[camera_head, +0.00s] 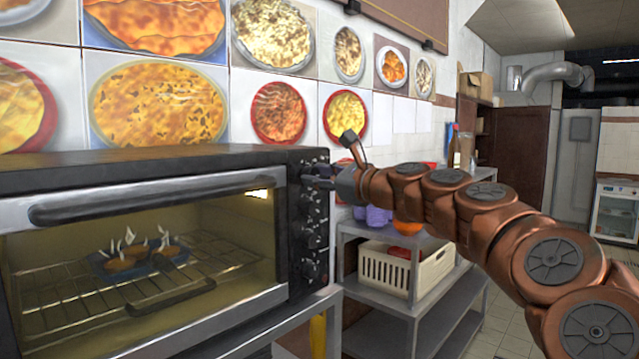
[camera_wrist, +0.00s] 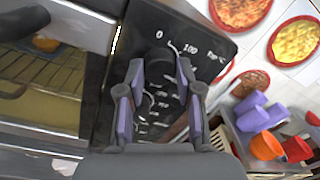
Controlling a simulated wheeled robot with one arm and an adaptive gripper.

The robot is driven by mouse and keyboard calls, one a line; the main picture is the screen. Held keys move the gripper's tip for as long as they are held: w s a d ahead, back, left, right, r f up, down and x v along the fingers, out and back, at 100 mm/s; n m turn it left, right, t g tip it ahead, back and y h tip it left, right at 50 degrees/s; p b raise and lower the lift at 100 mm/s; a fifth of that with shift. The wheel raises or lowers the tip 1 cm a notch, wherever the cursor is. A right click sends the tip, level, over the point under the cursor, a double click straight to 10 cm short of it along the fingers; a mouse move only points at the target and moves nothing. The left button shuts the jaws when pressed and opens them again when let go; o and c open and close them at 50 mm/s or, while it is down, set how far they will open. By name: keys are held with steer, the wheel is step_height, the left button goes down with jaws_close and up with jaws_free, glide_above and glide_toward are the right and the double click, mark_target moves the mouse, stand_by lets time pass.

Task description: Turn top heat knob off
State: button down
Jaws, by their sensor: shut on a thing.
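The toaster oven (camera_head: 140,165) stands at the left in the head view, with black knobs down the control panel at its right side. My gripper (camera_head: 318,178) reaches from the right to the upper part of that panel. In the wrist view my gripper (camera_wrist: 161,78) has its two fingers on either side of the dark top heat knob (camera_wrist: 160,66), shut on it. White dial marks, with 0 and 100 readable, lie around the knob. The knob's pointer direction cannot be made out. In the head view my fingers mostly hide the knob.
Lower knobs (camera_head: 312,236) sit below on the same panel. The oven holds a dark tray of food (camera_head: 135,258) on its rack behind the closed glass door. A metal shelf (camera_head: 390,310) with a cream basket (camera_head: 385,268) stands right of the oven. Food pictures cover the wall behind.

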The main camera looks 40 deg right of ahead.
steer(key=shift+f+n+y+b, duration=0.1)
steer(key=shift+n+y+b, duration=0.3)
steer(key=shift+n+b, duration=3.8)
steer(key=shift+f+n+y+b, duration=0.1)
steer(key=shift+n+y+b, duration=0.3)
steer(key=shift+n+b, duration=3.8)
steer(key=n+p, duration=0.3)
steer(key=c, duration=0.8)
jaws_free()
steer(key=shift+r, duration=0.1)
steer(key=shift+o, duration=0.2)
steer(key=shift+d, duration=0.1)
steer(key=v, duration=1.2)
